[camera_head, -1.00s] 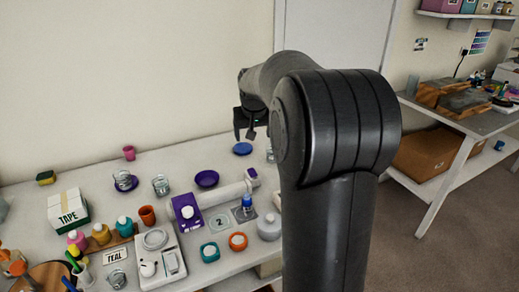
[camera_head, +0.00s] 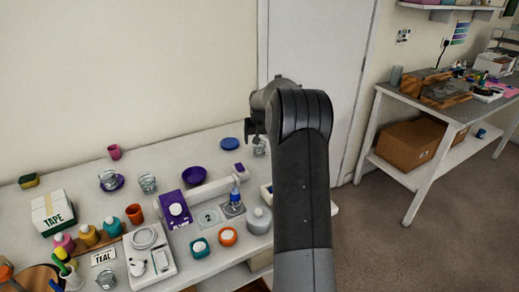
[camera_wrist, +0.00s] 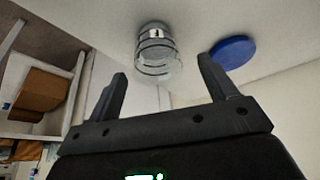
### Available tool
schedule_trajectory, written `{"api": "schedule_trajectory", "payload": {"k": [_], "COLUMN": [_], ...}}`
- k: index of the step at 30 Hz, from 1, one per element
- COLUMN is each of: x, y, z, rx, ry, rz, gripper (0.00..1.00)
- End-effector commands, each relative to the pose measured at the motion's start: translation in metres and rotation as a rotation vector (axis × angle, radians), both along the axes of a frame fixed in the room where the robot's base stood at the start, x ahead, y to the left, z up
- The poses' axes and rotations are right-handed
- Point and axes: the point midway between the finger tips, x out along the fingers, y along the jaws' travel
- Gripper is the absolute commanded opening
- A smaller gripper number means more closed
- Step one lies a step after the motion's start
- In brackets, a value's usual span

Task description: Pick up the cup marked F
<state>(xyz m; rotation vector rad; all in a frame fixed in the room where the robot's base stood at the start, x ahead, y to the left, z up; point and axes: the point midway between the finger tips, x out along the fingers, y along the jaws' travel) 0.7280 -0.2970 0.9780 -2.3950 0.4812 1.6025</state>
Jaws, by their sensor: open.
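In the wrist view a clear cup (camera_wrist: 158,62) with a small white label stands beyond my fingertips, roughly in line with the gap between them. The letter on its label is too small to read. My gripper (camera_wrist: 162,70) is open, with nothing between its fingers. In the head view my gripper (camera_head: 254,132) is above the back right part of the table, and a clear cup (camera_head: 260,149) shows just under it, partly hidden by my arm. Other clear cups stand at the left, one (camera_head: 108,180) on a purple saucer and one (camera_head: 148,184) beside it; no marks are legible.
A blue disc (camera_head: 229,144) lies left of the cup under my gripper; it also shows in the wrist view (camera_wrist: 233,51). A purple bowl (camera_head: 193,174), a blue-capped bottle (camera_head: 235,195) and a grey jar (camera_head: 259,221) stand nearer. A second table (camera_head: 430,104) is at the right.

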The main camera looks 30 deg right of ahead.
Motion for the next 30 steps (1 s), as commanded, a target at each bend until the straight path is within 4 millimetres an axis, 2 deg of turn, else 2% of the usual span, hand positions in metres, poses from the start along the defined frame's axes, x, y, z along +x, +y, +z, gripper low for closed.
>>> {"api": "schedule_trajectory", "payload": {"k": [5,15,22,30], "x": [0.004,0.017,0.018,0.018], "y": [-0.002,-0.010,-0.011,-0.011], "z": [-0.012,-0.054,-0.055,-0.054], "rx": [0.000,0.000,-0.001,-0.001], "ry": [0.000,0.000,-0.001,-0.001], "rz": [0.000,0.001,0.001,0.001], "gripper": [0.78,0.78,0.78,0.56]}}
